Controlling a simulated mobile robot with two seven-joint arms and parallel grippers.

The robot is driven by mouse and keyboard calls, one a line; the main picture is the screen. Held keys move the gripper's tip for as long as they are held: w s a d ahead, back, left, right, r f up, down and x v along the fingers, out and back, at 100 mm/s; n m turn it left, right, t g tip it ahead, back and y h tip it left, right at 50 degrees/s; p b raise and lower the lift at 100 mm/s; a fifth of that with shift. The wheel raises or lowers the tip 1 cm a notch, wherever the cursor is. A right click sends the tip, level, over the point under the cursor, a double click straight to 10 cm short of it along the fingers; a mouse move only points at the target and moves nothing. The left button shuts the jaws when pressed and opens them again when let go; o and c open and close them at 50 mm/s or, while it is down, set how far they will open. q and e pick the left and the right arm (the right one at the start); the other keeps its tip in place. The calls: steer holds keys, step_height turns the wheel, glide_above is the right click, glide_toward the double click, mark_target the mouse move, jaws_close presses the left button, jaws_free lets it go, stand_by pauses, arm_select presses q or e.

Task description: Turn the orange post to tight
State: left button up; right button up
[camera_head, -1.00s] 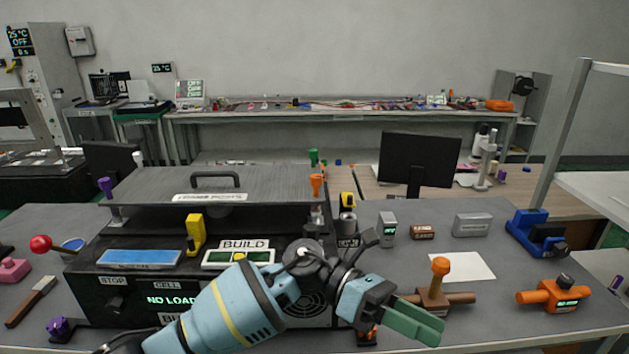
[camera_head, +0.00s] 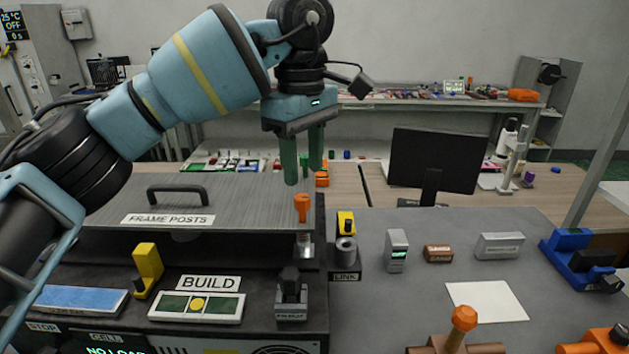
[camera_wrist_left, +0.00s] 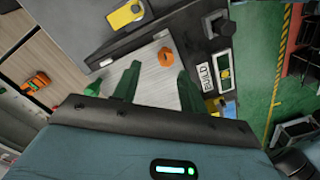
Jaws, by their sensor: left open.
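The orange post (camera_head: 302,204) stands upright at the front right corner of the grey plate (camera_head: 235,197) labelled FRAME POSTS. In the left wrist view the orange post (camera_wrist_left: 165,57) shows from above, just beyond the gap between the fingers. My left gripper (camera_head: 303,168) points down with its green fingers apart. It is empty and appears above the orange post, not touching it. The left gripper's fingers (camera_wrist_left: 158,74) also show open in the wrist view. No tight mark is readable near the post. My right gripper is not in view.
A black handle (camera_head: 180,190) stands on the plate. A yellow lever (camera_head: 147,268) and the BUILD panel (camera_head: 196,306) are in front. A LINK fixture (camera_head: 346,255) stands right of the post. A second orange-topped post (camera_head: 463,320) stands on a brown fixture.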

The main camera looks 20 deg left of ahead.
mark_target(300, 196)
arm_select(q)
steer(key=shift+s+a+r, duration=0.25)
steer(key=shift+s+r, duration=0.25)
steer(key=shift+r, duration=0.2)
steer(key=shift+f, duration=0.65)
step_height(300, 196, down, 5)
steer(key=shift+r, duration=0.1)
steer(key=shift+f, duration=0.9)
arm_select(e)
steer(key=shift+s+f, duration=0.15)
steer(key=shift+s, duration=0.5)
arm_select(q)
jaws_close()
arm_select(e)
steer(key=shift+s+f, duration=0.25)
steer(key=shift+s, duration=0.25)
